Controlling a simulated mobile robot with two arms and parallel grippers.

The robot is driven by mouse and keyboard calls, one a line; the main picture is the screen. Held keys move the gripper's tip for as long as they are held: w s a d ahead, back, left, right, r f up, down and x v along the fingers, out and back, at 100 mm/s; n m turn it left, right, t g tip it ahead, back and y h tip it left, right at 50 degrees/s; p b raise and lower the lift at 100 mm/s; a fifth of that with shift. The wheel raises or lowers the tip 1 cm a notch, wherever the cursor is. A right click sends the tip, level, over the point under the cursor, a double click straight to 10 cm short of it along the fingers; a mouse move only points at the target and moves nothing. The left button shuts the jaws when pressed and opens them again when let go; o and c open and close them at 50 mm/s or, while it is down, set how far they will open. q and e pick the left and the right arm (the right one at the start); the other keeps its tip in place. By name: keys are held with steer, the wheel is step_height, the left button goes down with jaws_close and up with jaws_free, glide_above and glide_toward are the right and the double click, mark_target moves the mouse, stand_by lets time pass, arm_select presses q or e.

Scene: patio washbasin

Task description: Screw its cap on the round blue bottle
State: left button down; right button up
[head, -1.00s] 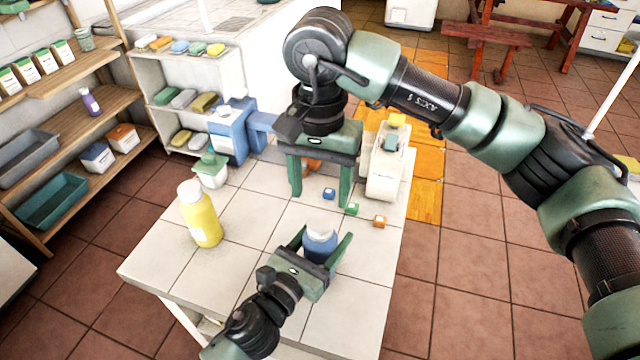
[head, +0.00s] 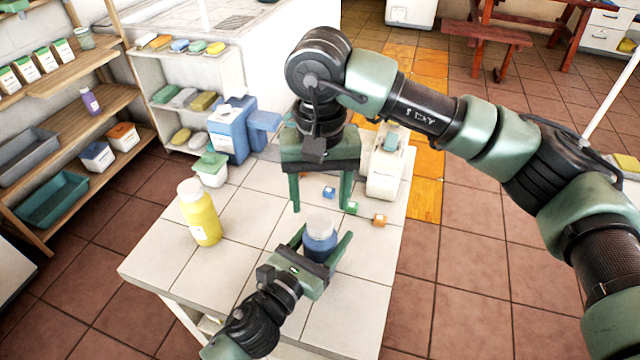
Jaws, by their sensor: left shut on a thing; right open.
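The round blue bottle (head: 320,246) stands upright near the front of the tiled table, with a pale top. I cannot tell whether that top is a bare neck or a cap. My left gripper (head: 325,240) is shut around the bottle, a finger on each side. My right gripper (head: 321,209) is open and points down just behind the bottle, with nothing held between its fingers.
A yellow bottle (head: 202,216) stands on the table at left, with a white tub with green lid (head: 211,171) behind it. A large blue container (head: 230,132) and a whitish dispenser-like object (head: 385,175) stand farther back. The table's front left is clear.

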mark_target(320, 221)
steer(key=shift+f, duration=2.7)
